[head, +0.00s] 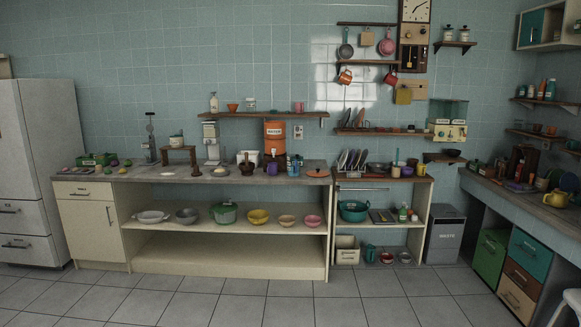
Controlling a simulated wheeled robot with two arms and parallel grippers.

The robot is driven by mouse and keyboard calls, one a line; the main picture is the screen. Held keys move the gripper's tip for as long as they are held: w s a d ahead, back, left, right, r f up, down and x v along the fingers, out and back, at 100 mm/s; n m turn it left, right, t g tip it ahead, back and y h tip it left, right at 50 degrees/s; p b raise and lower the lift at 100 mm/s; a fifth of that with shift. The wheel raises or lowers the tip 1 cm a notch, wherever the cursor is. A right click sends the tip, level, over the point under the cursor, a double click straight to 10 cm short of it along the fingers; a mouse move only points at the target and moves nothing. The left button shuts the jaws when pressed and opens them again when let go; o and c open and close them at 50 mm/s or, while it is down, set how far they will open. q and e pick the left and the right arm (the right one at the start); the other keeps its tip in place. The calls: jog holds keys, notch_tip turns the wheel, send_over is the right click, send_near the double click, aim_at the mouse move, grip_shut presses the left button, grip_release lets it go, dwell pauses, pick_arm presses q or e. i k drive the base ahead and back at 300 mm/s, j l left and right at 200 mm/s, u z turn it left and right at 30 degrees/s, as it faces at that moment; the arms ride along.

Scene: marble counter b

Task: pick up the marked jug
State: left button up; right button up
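I see no clear mark on any jug in the head view. A teal jug-like vessel (370,253) stands on the bottom shelf of the small open unit, beside a cream bin. A yellow vessel with a handle (557,199) stands on the right-hand counter; at this size I cannot tell if it is a jug or a pot. Neither of my grippers shows in the view.
The long counter (112,177) holds an orange water dispenser (274,138), with several bowls on the shelf below. A grey waste bin (443,240) stands right of the small unit. A white stool (571,300) is at the lower right. The tiled floor (240,310) in front is clear.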

aim_at(293, 161)
jog(key=i, duration=2.25)
